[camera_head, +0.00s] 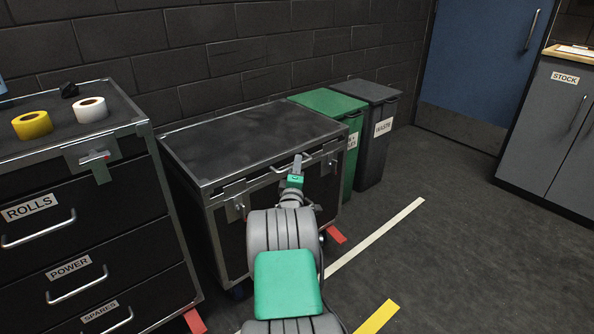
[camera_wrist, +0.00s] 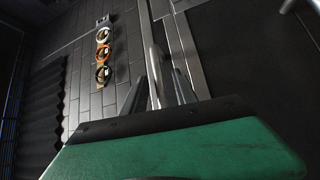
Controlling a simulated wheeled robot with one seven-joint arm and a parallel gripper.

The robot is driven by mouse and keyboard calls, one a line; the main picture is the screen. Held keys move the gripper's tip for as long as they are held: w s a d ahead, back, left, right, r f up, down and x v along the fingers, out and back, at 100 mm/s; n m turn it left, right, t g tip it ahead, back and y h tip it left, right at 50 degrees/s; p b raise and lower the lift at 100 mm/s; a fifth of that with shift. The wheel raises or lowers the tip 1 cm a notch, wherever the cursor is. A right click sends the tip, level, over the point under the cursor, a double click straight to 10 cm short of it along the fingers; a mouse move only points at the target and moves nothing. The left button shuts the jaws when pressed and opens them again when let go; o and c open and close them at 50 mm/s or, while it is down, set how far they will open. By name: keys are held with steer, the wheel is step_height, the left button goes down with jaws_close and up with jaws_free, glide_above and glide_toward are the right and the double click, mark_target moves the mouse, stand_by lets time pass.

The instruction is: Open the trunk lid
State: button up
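The trunk (camera_head: 250,140) is a black case with metal edges, and its lid is down. My gripper (camera_head: 297,164) is at the middle of the lid's front edge, by a pale handle bar. In the wrist view, my gripper (camera_wrist: 158,90) has its two grey fingers apart, with a pale bar (camera_wrist: 152,60) running between them. I cannot tell whether they touch it. The trunk's metal edge (camera_wrist: 188,50) runs just right of the fingers.
A drawer cabinet (camera_head: 90,210) with yellow (camera_head: 32,125) and white (camera_head: 91,109) tape rolls stands left. A green bin (camera_head: 333,104) and a grey waste bin (camera_head: 378,130) stand right of the trunk. A brick wall is behind. The floor at right is clear up to a stock cabinet (camera_head: 550,135).

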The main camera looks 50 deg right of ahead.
steer(key=shift+w+d+r, duration=0.1)
steer(key=shift+w+d, duration=0.1)
steer(key=shift+d, duration=0.15)
jaws_close()
stand_by(1.2)
